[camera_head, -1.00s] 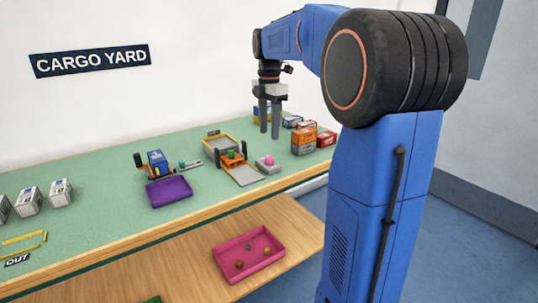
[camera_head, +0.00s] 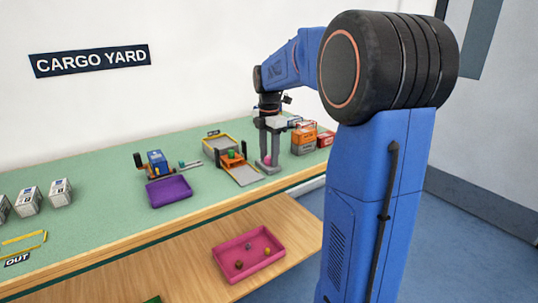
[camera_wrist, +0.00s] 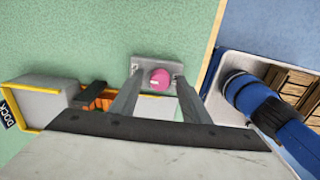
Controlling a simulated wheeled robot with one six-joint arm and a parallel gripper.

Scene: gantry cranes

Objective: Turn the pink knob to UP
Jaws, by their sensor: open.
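The pink knob (camera_wrist: 160,79) sits on a small grey base (camera_wrist: 146,64) on the green table. In the wrist view it lies between my two fingertips, nearer the right one. A pale mark shows on the knob's face; I cannot read any lettering. My gripper (camera_wrist: 156,84) is open and points down over the base, one finger on each side of the knob. In the head view my gripper (camera_head: 269,162) stands low at the knob (camera_head: 266,161), which is partly hidden by a finger. I cannot tell whether the fingers touch the knob.
An orange gantry crane (camera_head: 231,158) stands just left of the knob, with a grey tray (camera_head: 221,143) behind it. Orange and grey containers (camera_head: 303,139) stand close on the right. A purple tray (camera_head: 169,191) lies farther left. A pink tray (camera_head: 248,252) sits on the lower shelf.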

